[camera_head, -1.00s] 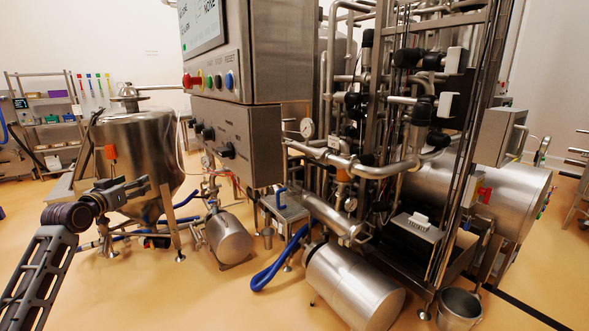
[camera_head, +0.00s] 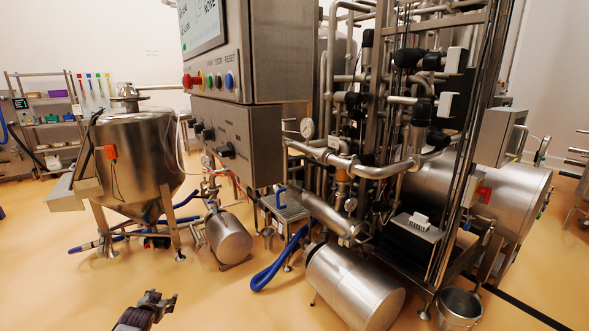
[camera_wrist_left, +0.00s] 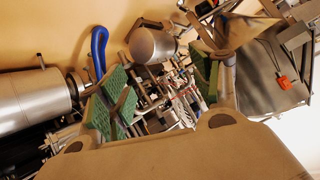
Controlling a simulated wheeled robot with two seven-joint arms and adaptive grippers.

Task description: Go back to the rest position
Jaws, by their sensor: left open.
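My left gripper (camera_head: 158,301) is low at the bottom left of the head view, over the open floor. It is apart from the hopper and the machine. In the left wrist view its two green-padded fingers (camera_wrist_left: 165,100) stand apart with nothing held between them. My right gripper shows in neither view. The steel powder hopper (camera_head: 135,160) stands on legs at the left, with an orange tag on its side.
A control cabinet (camera_head: 238,140) with coloured buttons hangs in the middle. Pipework, a steel motor cylinder (camera_head: 352,285), a blue hose (camera_head: 278,262) and a bucket (camera_head: 459,308) stand right of it. Shelves (camera_head: 55,130) are at the back left. The front-left floor (camera_head: 60,290) is clear.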

